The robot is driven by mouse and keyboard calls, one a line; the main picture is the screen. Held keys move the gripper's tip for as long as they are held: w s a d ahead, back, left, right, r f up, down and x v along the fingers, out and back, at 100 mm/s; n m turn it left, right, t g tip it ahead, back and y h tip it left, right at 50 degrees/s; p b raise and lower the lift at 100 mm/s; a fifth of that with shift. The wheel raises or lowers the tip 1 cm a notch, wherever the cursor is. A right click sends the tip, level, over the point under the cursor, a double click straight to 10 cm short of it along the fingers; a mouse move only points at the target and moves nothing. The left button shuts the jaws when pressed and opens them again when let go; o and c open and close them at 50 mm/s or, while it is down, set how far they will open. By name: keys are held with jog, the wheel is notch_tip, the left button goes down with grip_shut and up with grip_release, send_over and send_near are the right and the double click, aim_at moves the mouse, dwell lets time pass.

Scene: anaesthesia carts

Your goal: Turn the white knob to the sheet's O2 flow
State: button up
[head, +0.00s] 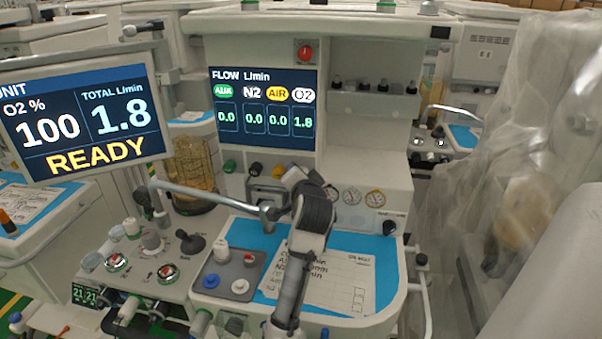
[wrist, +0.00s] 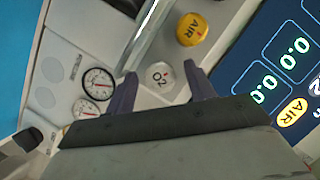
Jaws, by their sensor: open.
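The white knob (wrist: 160,74), marked O2, sits between my two fingertips in the wrist view. My gripper (wrist: 161,82) is open around it, with a visible gap on each side. In the head view my gripper (head: 316,180) is at the knob row and hides the white knob. The flow display (head: 265,108) reads O2 1.8, with AUX, N2 and AIR at 0.0. The sheet (head: 335,280) lies on the blue work surface. My arm covers part of it, and its O2 value cannot be read.
The yellow AIR knob (wrist: 191,29) is close beside the white knob. Pressure gauges (wrist: 98,82) lie on its other side. A tilted monitor (head: 85,118) reads 100 O2 %, total 1.8 and READY. A metal bar (head: 210,195) crosses left of my gripper. Plastic-draped equipment (head: 530,170) stands at right.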

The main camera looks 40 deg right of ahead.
jog(key=shift+w+d+f, duration=0.1)
jog(key=shift+w+d, duration=0.1)
jog(key=shift+w, duration=0.1)
jog(key=shift+c, duration=0.4)
jog(key=c, duration=0.9)
jog(key=shift+n+p, duration=0.3)
